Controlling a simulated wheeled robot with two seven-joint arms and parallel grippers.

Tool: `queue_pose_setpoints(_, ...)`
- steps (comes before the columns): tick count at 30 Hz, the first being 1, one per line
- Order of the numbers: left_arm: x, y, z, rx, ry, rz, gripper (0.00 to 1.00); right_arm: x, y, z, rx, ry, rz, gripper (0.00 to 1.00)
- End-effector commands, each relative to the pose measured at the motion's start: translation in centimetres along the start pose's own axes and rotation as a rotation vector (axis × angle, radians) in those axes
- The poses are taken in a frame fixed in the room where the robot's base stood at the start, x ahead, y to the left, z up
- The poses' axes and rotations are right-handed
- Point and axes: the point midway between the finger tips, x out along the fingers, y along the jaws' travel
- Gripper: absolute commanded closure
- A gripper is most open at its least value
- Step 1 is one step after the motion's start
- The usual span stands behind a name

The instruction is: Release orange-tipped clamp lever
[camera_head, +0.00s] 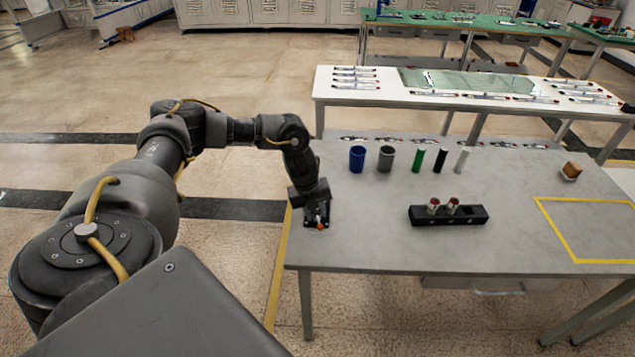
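A small dark toggle clamp (325,213) sits at the left end of the grey table. Its lever has an orange tip (320,226) that points towards the table's front edge. My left gripper (317,207) is directly over the clamp, pointing down, and hides most of it. The fingers are too small and too close to the clamp to tell whether they are open or touch the lever. My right gripper is not in view.
On the grey table (390,245) stand a blue cup (357,159), a grey cup (386,158) and green, black and light cylinders. A black block (425,215) holds two small pieces. A brown-topped object (571,171) stands near a yellow outline. The front left is clear.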

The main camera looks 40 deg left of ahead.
Motion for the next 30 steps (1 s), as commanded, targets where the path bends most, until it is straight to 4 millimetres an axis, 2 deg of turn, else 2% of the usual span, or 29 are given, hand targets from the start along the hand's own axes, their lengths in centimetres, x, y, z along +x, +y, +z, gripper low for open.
queue_pose_setpoints(6, 2.3, 0.0, 0.0, -0.001, 0.001, 0.0, 0.71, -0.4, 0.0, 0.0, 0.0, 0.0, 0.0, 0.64)
queue_pose_setpoints(17, 2.8, 0.0, 0.0, -0.001, -0.001, -0.001, 0.71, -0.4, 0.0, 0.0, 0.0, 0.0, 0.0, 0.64)
queue_pose_setpoints(24, 2.8, 0.0, 0.0, 0.0, -0.001, -0.001, 1.0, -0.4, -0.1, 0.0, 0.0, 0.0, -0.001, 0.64)
queue_pose_setpoints(30, 2.8, 0.0, 0.0, 0.001, 0.0, -0.001, 1.0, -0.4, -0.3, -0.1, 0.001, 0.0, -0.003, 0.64)
